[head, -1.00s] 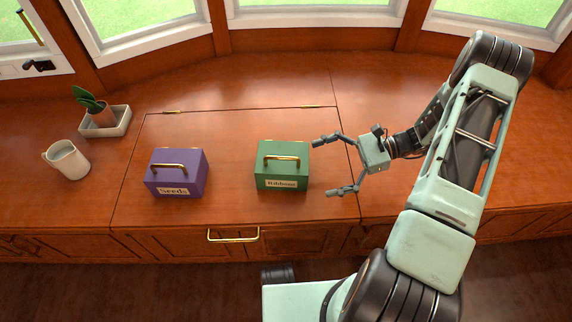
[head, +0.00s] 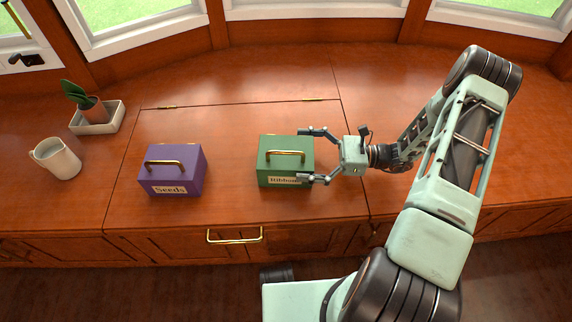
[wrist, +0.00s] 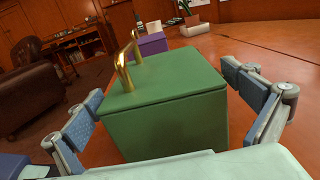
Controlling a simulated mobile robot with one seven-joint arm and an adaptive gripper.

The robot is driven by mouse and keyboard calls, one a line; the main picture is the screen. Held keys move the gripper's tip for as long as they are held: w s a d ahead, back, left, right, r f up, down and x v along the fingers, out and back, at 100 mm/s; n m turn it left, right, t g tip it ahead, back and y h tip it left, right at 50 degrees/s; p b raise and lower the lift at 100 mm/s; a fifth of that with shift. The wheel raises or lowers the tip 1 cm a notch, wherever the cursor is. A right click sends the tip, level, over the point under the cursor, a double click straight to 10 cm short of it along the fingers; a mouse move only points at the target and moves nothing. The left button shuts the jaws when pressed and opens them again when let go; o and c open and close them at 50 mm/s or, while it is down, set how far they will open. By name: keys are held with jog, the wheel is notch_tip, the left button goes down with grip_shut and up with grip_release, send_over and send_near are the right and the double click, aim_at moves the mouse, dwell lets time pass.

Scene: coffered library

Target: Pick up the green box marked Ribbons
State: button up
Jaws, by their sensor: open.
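The green box (head: 272,171) marked Ribbons stands upright on the wooden window-seat top, with a brass handle (head: 285,153) on its lid. My gripper (head: 306,154) is open at the box's right side, and one finger covers part of the label. In the wrist view the green box (wrist: 165,125) fills the middle, between the two spread finger pads, with clear gaps showing beside it. Its brass handle (wrist: 127,62) shows on the lid at the left. Whether a finger touches the box I cannot tell.
A purple box (head: 172,172) marked Seeds stands to the left, apart from the green one. Farther left are a white mug (head: 57,158) and a potted plant in a pale tray (head: 100,119). The wooden top (head: 240,120) behind the boxes is clear.

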jog(key=a, duration=0.3)
jog(key=shift+w+a+f+b, duration=0.15)
jog(key=shift+a+b, duration=0.15)
jog(key=shift+a, duration=0.1)
jog(key=shift+c, duration=0.6)
jog(key=c, duration=1)
jog(key=shift+c, duration=0.3)
